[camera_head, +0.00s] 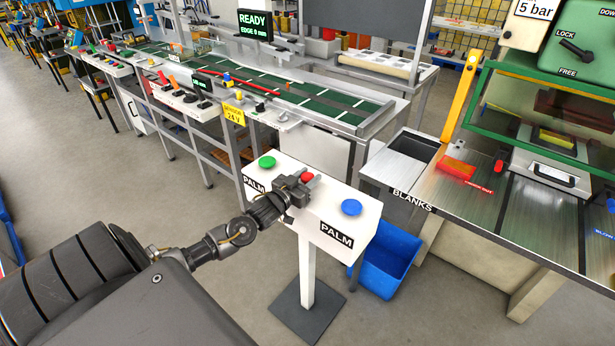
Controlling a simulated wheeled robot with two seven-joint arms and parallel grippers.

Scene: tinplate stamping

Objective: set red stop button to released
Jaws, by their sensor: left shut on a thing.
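The red stop button (308,176) sits on the top of a white pedestal box (330,212), between a green button (267,162) and a blue button (351,207). My left gripper (305,181) is at the red button, with its fingers closed around it. The fingers and the gripper body hide part of the button, so whether it is pressed in or raised cannot be told. My right gripper does not show.
A blue bin (384,268) stands on the floor right of the pedestal. The blanks table (470,206) is at the right, with a green-framed press behind. A conveyor line (310,105) runs behind the pedestal. The floor left of it is clear.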

